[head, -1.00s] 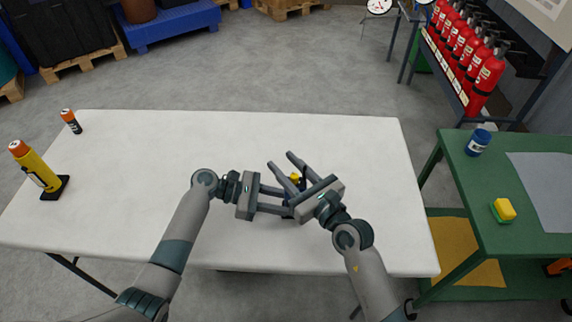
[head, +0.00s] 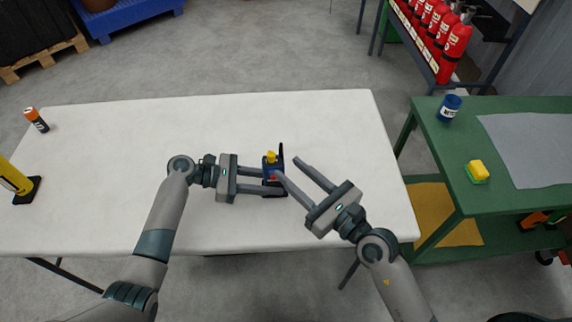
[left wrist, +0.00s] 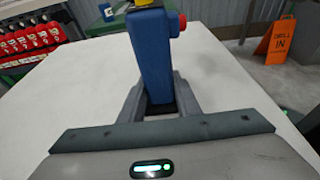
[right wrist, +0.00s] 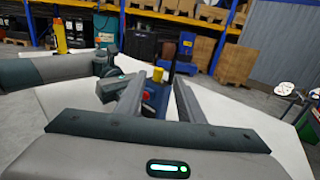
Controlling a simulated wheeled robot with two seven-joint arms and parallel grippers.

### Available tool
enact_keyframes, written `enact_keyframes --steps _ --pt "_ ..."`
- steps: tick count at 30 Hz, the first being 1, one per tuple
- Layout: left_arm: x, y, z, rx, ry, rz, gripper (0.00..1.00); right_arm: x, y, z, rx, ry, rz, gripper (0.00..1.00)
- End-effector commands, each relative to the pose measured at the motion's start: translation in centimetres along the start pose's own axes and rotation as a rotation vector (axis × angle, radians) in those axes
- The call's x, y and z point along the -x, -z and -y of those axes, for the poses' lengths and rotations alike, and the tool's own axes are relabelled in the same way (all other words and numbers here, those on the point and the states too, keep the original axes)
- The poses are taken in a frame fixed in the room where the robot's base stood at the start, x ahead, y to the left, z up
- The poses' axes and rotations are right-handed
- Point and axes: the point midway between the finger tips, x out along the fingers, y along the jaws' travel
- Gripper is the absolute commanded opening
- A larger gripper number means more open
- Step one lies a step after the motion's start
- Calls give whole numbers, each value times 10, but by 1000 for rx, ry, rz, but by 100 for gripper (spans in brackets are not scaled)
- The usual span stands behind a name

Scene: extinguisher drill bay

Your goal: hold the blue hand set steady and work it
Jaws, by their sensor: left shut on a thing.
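The blue hand set (head: 269,168) stands upright on the white table (head: 130,150), with a yellow knob on top, a red button and a thin black upright part beside it. My left gripper (head: 264,181) is shut on its body from the left. The left wrist view shows the blue body (left wrist: 152,60) between the fingers, the red button on its right side; its top is cut off. My right gripper (head: 288,168) is open and empty, just right of the hand set, one fingertip close to the red button. In the right wrist view the hand set (right wrist: 155,95) shows beyond the open fingers.
An orange-topped black cylinder (head: 36,119) and a yellow cylinder (head: 14,178) on a black base stand at the table's left. The green bench (head: 455,155) at right holds a blue jar (head: 449,107), a yellow-green block (head: 478,171) and a grey mat (head: 535,148). The table's middle left is clear.

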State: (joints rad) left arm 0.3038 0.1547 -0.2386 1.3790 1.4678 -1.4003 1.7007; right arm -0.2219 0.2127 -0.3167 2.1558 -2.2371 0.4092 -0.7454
Motion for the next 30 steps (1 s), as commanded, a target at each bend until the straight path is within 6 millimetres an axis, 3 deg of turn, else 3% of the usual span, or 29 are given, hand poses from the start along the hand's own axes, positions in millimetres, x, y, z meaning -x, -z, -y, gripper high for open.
enact_keyframes --steps 12,13,15,30 --pt "0 -1 0 0 0 1 17 2 0 0 0 0 0 35" --pt "0 0 0 0 0 1 34 2 0 0 0 0 0 35" --pt "0 0 0 0 0 1 51 2 0 0 0 0 0 35" --pt "9 0 0 0 -1 -1 52 2 0 0 0 0 0 35"
